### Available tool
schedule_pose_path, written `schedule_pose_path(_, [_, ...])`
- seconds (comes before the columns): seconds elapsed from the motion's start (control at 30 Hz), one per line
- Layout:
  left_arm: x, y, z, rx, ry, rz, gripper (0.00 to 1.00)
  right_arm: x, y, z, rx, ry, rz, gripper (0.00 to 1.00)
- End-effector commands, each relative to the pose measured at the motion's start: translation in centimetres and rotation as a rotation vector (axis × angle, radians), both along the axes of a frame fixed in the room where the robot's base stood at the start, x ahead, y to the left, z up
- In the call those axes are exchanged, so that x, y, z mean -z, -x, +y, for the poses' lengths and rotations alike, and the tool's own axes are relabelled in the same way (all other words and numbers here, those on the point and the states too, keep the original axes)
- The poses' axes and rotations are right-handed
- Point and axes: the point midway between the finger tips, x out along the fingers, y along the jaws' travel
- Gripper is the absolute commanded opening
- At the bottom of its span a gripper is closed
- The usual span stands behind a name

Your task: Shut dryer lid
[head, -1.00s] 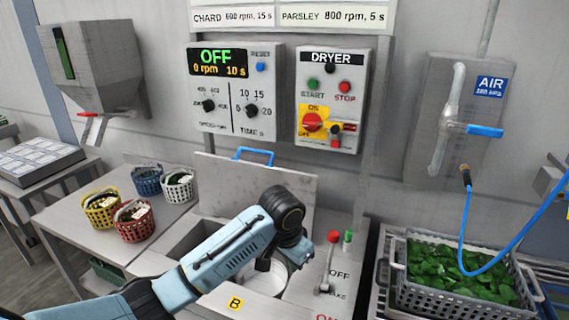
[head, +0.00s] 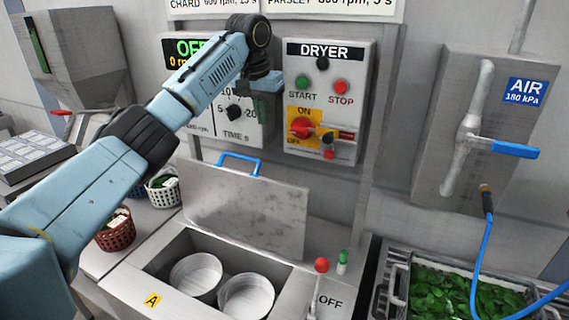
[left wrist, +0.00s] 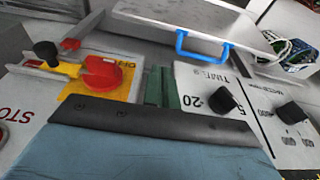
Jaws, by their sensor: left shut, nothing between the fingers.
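The dryer lid (head: 245,210) is a grey metal plate standing open behind the dryer well. Its blue handle (head: 240,158) is on the top edge. In the left wrist view the lid (left wrist: 200,22) and blue handle (left wrist: 190,45) show at the top. The open dryer (head: 165,268) has two white round drums (head: 196,275) inside. My left gripper (head: 266,84) is shut and empty. It is above the lid, in front of the speed and time panel, apart from the handle. Its green fingers (left wrist: 163,86) show in the left wrist view. My right gripper is not in view.
The DRYER control panel (head: 322,95) is close right of my left gripper. A red-knobbed lever (head: 322,265) and green button stand right of the well. A crate of greens (head: 395,290) and a blue air hose are at right. Baskets (head: 163,190) stand at left.

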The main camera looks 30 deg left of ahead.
Motion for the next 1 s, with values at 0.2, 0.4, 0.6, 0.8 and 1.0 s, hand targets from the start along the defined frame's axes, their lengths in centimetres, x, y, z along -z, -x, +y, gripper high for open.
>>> schedule_pose_path(0.2, [1.6, -0.3, 0.2, -0.003, 0.0, 0.003, 0.0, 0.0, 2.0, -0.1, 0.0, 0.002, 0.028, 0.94])
schedule_pose_path(0.4, [5.6, -1.2, 0.2, -0.002, 0.0, 0.005, 0.0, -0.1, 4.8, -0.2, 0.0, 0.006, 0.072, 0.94])
schedule_pose_path(0.6, [9.9, -2.2, 0.3, -0.003, 0.001, 0.003, 0.0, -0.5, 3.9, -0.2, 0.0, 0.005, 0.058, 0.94])
schedule_pose_path(0.8, [14.2, -3.1, 0.4, -0.003, 0.0, 0.003, 0.0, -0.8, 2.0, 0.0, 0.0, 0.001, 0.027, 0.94])
schedule_pose_path(1.0, [17.6, -4.0, 0.4, -0.002, 0.002, 0.001, 0.0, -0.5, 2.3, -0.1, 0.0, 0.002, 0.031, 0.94])
